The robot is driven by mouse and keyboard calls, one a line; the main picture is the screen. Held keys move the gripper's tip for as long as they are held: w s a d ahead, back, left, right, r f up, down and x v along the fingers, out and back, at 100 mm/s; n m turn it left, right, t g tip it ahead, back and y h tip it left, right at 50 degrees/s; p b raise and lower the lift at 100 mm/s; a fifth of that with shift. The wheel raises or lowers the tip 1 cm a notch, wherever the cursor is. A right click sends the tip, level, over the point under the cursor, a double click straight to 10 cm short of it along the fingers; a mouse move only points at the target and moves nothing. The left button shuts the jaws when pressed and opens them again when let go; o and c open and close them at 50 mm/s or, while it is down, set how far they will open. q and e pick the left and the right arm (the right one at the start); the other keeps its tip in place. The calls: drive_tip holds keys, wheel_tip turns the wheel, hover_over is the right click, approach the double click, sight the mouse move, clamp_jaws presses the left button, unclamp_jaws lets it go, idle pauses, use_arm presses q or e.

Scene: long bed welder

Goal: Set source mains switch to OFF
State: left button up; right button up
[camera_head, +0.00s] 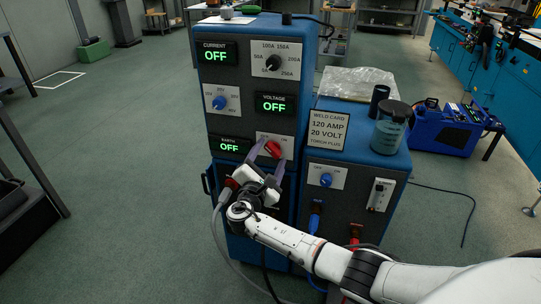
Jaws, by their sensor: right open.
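The blue welding source cabinet (256,92) stands in the middle of the view. A red rotary switch (272,148) sits on a white plate (287,139) on its dark front panel; the plate's lettering is partly hidden and too small to read surely. My right gripper (267,160) is open in front of this switch, its purple-grey fingers on either side of the red handle. I cannot tell whether they touch it. The current display (216,56), voltage display (275,103) and earth display (231,147) all read OFF in green. My left gripper is out of view.
A current dial (273,63) and a blue voltage knob (219,102) sit on the same panel. A lower blue unit (352,190) to the right carries a weld card (327,130) and a jar (390,129). Cables hang below my wrist. Open floor lies left.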

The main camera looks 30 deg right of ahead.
drive_tip(key=v, duration=0.9)
drive_tip(key=shift+s+a, duration=0.2)
drive_tip(key=shift+s, duration=0.05)
idle(0.3)
drive_tip(key=s+a+f+m+g+y, duration=0.2)
drive_tip(key=s+a+f+y, duration=0.4)
drive_tip(key=f, duration=0.5)
drive_tip(key=s+a+f+m+g+y, duration=0.15)
drive_tip(key=s+f+y, duration=0.25)
drive_tip(key=s+f, duration=0.5)
drive_tip(key=s+a+m+y, duration=0.3)
drive_tip(key=s+a+m, duration=0.1)
drive_tip(key=s+m, duration=0.1)
drive_tip(key=s+a+f+m+y, duration=0.1)
drive_tip(key=s+a+m+y, duration=0.2)
drive_tip(key=s, duration=0.5)
drive_tip(key=a+m, duration=0.1)
drive_tip(key=m, duration=0.1)
drive_tip(key=shift+s+a+m, duration=0.3)
drive_tip(key=shift+m, duration=0.05)
drive_tip(key=shift+f+t, duration=0.15)
drive_tip(key=shift+t, duration=0.1)
